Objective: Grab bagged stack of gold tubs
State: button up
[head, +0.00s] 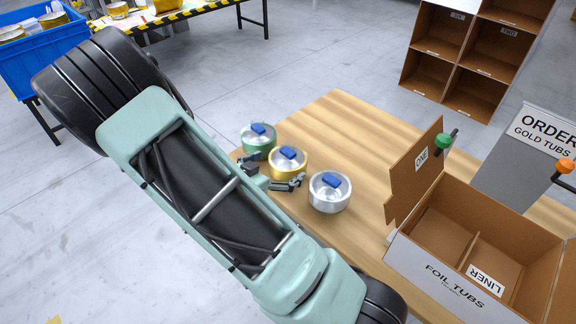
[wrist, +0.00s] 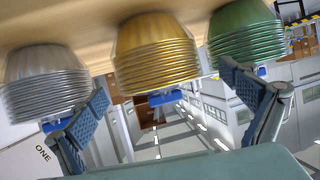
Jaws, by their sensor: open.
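The bagged stack of gold tubs (head: 288,161) stands on the wooden table between a green stack (head: 259,139) and a silver stack (head: 330,191), each with a blue piece on top. In the wrist view the gold stack (wrist: 156,52) shows ribbed rims, with the silver stack (wrist: 46,82) at left and the green stack (wrist: 245,34) at right. My gripper (head: 268,176) is open and empty. In the wrist view its fingers (wrist: 166,98) are spread wide, one toward the silver stack and one toward the green. The gold stack lies in line with the gap, apart from both fingers.
An open cardboard box (head: 447,280) marked FOIL TUBS stands at the right of the table (head: 352,116), with a raised flap marked ONE. An order sign (head: 528,150) reads GOLD TUBS. Shelves (head: 470,62) stand behind. The neighbouring stacks leave little side room.

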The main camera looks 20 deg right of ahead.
jog(key=x, duration=0.4)
jog(key=shift+w+d+r, duration=0.1)
jog(key=shift+d, duration=0.4)
jog(key=c, duration=1.2)
